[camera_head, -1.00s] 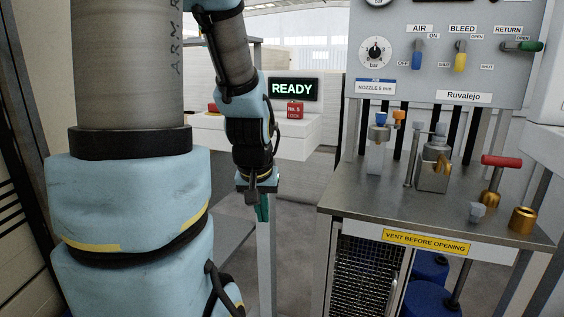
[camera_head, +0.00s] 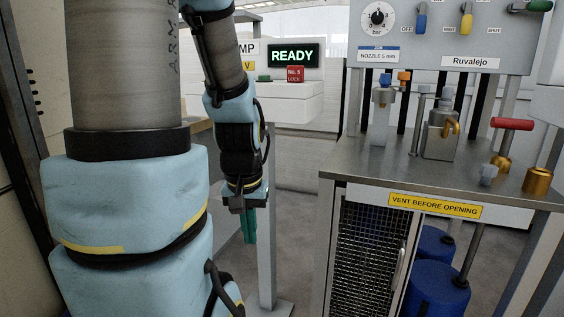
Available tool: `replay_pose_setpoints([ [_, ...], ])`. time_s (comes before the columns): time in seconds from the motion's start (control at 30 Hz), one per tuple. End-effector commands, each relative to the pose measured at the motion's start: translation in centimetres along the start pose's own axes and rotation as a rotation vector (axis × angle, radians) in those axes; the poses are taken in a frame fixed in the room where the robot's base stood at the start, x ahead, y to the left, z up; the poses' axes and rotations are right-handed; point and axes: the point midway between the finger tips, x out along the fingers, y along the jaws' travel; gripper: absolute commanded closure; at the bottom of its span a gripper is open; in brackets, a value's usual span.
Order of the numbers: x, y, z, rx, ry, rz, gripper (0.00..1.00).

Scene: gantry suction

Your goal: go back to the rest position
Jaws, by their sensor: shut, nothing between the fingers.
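My arm hangs down left of centre, with blue and black links. My gripper (camera_head: 250,236) is at its lower end, with teal fingers pointing down. The fingers are close together, shut, with nothing seen between them. The gripper is in free air, left of the metal workbench (camera_head: 345,172) and apart from it. A grey post (camera_head: 266,270) stands behind the fingers.
The bench holds a metal block with a brass spout (camera_head: 438,137), a red-handled valve (camera_head: 511,124) and a brass cup (camera_head: 537,181). A panel with levers (camera_head: 440,40) rises behind. Blue drums (camera_head: 437,290) stand underneath. A READY sign (camera_head: 292,54) is at the back.

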Motion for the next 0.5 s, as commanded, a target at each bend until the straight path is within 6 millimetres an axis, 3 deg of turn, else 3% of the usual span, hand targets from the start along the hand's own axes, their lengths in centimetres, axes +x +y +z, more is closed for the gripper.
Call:
replay_pose_setpoints([
  [0.03, -1.4, 0.0, -0.3, 0.0, 0.002, 0.0, 1.0],
  [0.37, -5.3, 0.0, -0.8, 0.0, 0.003, 0.0, 1.0],
  [0.5, -7.8, 0.0, -1.2, 0.0, 0.003, 0.0, 1.0],
])
